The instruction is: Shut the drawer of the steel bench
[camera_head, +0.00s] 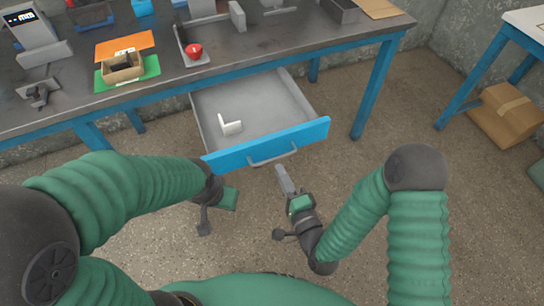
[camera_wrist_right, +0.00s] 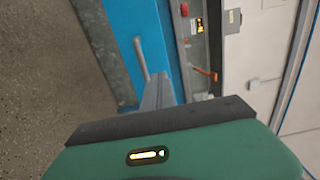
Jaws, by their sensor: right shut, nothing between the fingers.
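The steel bench (camera_head: 235,50) has a dark top and a blue frame. Its grey drawer (camera_head: 265,105) is pulled well out, with a blue front (camera_head: 235,155) and a pale bar handle (camera_head: 272,158). A small white angled piece (camera_head: 230,124) lies inside. My right gripper (camera_head: 284,178) is shut and empty, just in front of the drawer front, close below the handle. The wrist view shows its fingers (camera_wrist_right: 155,95) beside the handle (camera_wrist_right: 142,60); contact is unclear. My left gripper (camera_head: 228,198) is in front of the drawer front's left end; its fingers cannot be made out.
The bench top holds an orange and green mat with a small box (camera_head: 122,67), a red button unit (camera_head: 195,52) and a scale-like device (camera_head: 30,30). A cardboard box (camera_head: 505,115) stands on the floor at right under another table. The floor before the drawer is clear.

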